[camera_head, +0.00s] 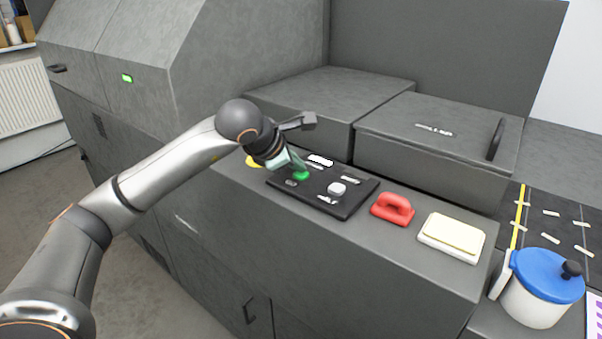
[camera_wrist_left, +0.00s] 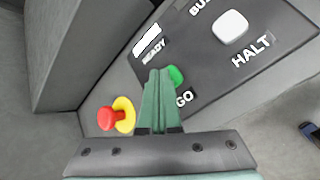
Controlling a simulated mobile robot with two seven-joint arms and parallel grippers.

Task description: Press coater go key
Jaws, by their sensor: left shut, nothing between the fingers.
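The green go key (camera_head: 301,175) sits on the black control panel (camera_head: 345,205) on top of the grey machine. In the left wrist view the green key (camera_wrist_left: 175,75) shows beside the label GO, partly covered by my fingers. My left gripper (camera_head: 302,167) is shut and empty, its green fingertips at the go key. In the left wrist view the gripper (camera_wrist_left: 160,75) points at the key; I cannot tell whether it touches. A white halt key (camera_head: 337,188) is on the same panel, and it also shows in the left wrist view (camera_wrist_left: 230,26). My right gripper is not in view.
A red knob on a yellow base (camera_wrist_left: 116,117) is left of the panel. A red handle-shaped object (camera_head: 392,208) and a pale yellow pad (camera_head: 453,234) lie right of it. A blue-lidded pot (camera_head: 545,285) stands at the right. Grey housings rise behind the panel.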

